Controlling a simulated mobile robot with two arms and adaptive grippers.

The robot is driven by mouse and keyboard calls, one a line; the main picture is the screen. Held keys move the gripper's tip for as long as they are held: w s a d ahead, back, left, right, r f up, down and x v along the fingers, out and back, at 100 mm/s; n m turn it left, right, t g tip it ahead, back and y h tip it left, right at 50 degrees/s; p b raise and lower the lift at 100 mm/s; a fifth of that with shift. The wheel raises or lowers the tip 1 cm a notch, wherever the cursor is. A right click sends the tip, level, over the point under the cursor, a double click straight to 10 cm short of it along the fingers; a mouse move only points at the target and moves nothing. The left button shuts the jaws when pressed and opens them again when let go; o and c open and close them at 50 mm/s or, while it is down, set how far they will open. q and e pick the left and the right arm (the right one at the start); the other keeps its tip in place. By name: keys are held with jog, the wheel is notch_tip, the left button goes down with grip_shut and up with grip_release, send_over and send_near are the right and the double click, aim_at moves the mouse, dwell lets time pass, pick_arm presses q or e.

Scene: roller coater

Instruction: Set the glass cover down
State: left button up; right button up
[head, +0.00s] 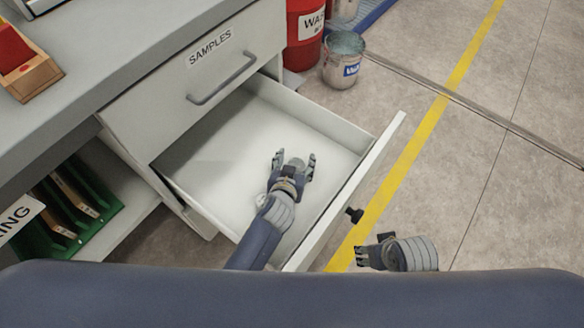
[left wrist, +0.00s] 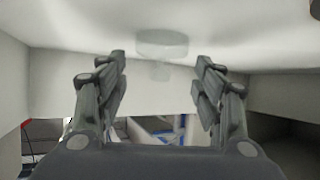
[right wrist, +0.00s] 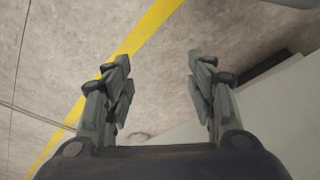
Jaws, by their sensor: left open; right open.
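The glass cover (left wrist: 162,44) shows in the left wrist view as a pale, see-through disc with a narrower knob. It appears to rest on the white floor of the open drawer (head: 225,150), beyond my left fingertips. I cannot make it out in the head view. My left gripper (head: 294,160) is inside the drawer, low over its floor. It is open and empty, and its fingers (left wrist: 160,75) are apart from the cover. My right gripper (head: 362,255) is open and empty outside the drawer front, over the floor; its spread fingers show in the right wrist view (right wrist: 160,75).
The drawer front (head: 345,195) with a black knob (head: 354,215) stands between my grippers. A closed drawer labelled SAMPLES (head: 205,75) is above. A red waste bin (head: 304,35) and a paint can (head: 343,62) stand behind. Floor to the right is clear.

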pick_arm(q)
jog(key=shift+p+v, duration=0.75)
jog(key=shift+v, duration=2.55)
pick_arm(e)
notch_tip(320, 180, down, 6)
jog(key=shift+s, duration=0.3)
jog(key=shift+f, duration=0.1)
